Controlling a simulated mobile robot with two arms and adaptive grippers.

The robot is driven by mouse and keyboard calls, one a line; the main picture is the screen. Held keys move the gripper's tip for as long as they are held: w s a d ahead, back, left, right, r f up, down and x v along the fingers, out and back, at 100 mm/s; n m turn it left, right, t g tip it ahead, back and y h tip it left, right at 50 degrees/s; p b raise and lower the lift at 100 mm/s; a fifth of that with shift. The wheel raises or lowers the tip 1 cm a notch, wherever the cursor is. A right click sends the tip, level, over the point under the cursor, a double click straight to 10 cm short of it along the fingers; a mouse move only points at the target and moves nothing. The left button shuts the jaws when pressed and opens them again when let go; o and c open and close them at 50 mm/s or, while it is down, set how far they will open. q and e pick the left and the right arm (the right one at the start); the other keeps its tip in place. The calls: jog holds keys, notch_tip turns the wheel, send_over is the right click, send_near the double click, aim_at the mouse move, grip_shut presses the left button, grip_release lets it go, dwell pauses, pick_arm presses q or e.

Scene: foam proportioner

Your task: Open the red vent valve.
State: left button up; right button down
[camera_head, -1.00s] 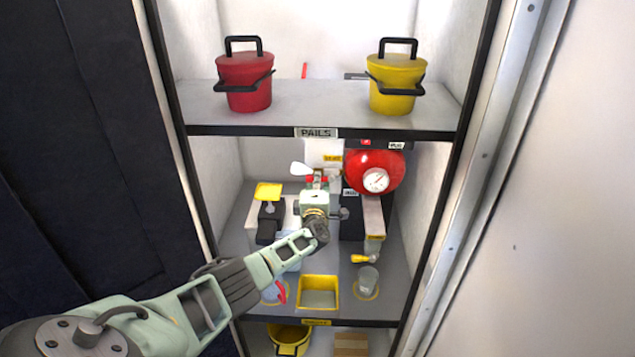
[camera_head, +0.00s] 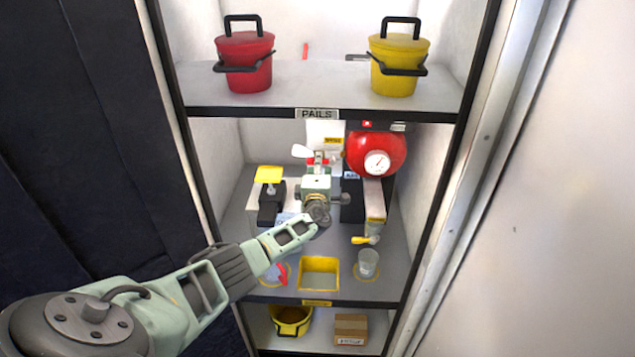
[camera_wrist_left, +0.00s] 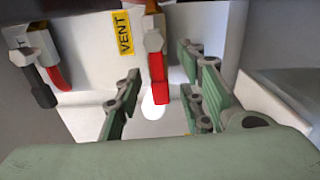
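The red vent valve's handle (camera_wrist_left: 157,88) hangs down beside the yellow VENT label (camera_wrist_left: 122,33) in the left wrist view. My left gripper (camera_wrist_left: 160,100) is open, with green-padded fingers on both sides of the handle. Gaps show between the handle and the fingers; I see no contact. In the head view my left gripper (camera_head: 319,164) is at the back of the middle shelf, just below the VENT label (camera_head: 332,141). Some red shows between its fingers, but the gripper body hides most of the valve there. My right gripper is not in view.
A red tank with a gauge (camera_head: 374,150) sits close to the right of my gripper. A second dark and red lever (camera_wrist_left: 45,75) is at the left in the wrist view. A yellow tray (camera_head: 319,285) and clear cup (camera_head: 367,263) stand in front. The pails shelf (camera_head: 320,95) is above.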

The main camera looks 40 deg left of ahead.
pick_arm(q)
jog(key=v, duration=1.1)
jog(key=shift+s+d, duration=0.1)
jog(key=s+d+f+n+g+h+b, duration=0.15)
jog(key=s+f+n, duration=0.3)
jog(key=f, duration=0.55)
jog(key=s+f+n+g+h+b, duration=0.1)
jog(key=s+f+n+g, duration=0.3)
jog(key=f, duration=0.6)
jog(key=s+d+f+n+g+h+b, duration=0.1)
jog(key=s+f+n, duration=0.4)
jog(key=f, duration=0.5)
jog(key=s+d+f+n+g+h+b, duration=0.1)
jog(key=s+d+f+n+g, duration=0.15)
jog(key=s+f+n, duration=0.5)
jog(key=s+d+f+n+g+h+b, duration=0.15)
jog(key=s+d+f+n, duration=0.3)
jog(key=s+f, duration=0.55)
jog(key=s+d+f+n+g+h, duration=0.1)
jog(key=s+d+f+n, duration=0.2)
jog(key=s+n, duration=0.3)
jog(key=s+d+f+n+g+h+b, duration=0.1)
jog(key=s+d+f+n, duration=0.2)
jog(key=s+n, duration=0.4)
jog(key=s+d+f+n+g+h+b, duration=0.1)
jog(key=s+d+f+n, duration=0.3)
jog(key=s, duration=1)
jog(key=shift+f+n+g, duration=0.45)
jog(key=shift+f+n, duration=0.4)
jog(key=shift+n, duration=0.3)
